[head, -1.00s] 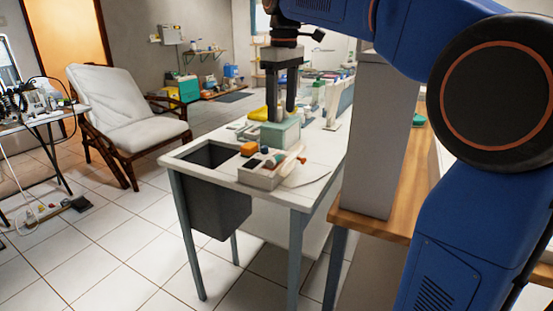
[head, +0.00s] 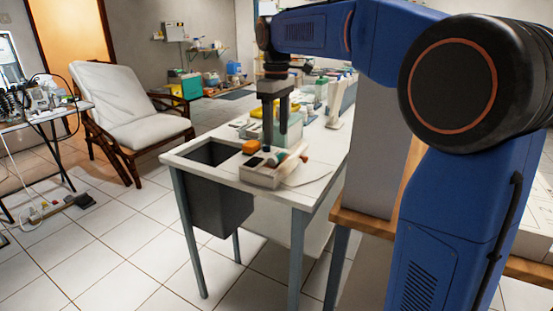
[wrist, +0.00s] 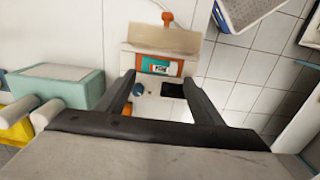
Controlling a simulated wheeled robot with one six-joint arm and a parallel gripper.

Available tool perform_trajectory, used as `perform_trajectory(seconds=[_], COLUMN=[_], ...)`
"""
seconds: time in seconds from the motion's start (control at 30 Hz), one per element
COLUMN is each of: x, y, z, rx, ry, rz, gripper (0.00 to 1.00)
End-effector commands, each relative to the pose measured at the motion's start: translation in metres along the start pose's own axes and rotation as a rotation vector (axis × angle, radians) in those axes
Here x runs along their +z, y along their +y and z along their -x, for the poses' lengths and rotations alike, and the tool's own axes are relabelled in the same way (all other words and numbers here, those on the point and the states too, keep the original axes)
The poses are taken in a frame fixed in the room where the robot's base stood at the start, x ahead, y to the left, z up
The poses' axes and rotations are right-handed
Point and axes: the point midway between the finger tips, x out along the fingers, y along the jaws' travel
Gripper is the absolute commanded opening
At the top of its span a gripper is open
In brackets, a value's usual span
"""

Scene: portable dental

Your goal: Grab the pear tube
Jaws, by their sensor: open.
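An orange item with a teal and white label (wrist: 161,65) lies in a pale tray (wrist: 165,40) in the wrist view. It may be the pear tube, but its print is too small to read. My gripper (wrist: 162,92) is open, with its two fingers apart and nothing between them. The labelled item sits just beyond the fingertips, between their lines. In the head view my gripper (head: 276,142) points down over the back of the tray (head: 268,177), and its fingers partly hide the tray's contents.
A teal-green box (wrist: 62,85) stands left of the tray in the wrist view, with yellow items beside it. A dark bin (head: 222,200) hangs at the front of the white table (head: 310,190). More bottles and boxes stand farther back on the table.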

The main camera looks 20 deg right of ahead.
Motion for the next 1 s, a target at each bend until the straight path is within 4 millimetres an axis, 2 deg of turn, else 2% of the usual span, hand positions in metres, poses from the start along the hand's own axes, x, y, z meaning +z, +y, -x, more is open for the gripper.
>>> perform_trajectory(seconds=[0.1, 0.33, 0.63, 0.97, 1.0], x=[0.000, 0.000, 0.002, 0.001, 0.001], y=[0.000, 0.001, 0.002, 0.002, 0.002], z=[-0.013, -0.026, -0.064, -0.070, -0.070], rx=[0.000, 0.000, -0.001, 0.001, 0.001], ry=[0.000, 0.000, -0.001, 0.001, 0.001], rz=[0.000, 0.000, 0.000, 0.000, 0.000], gripper=[0.61, 0.61, 0.61, 0.61, 0.54])
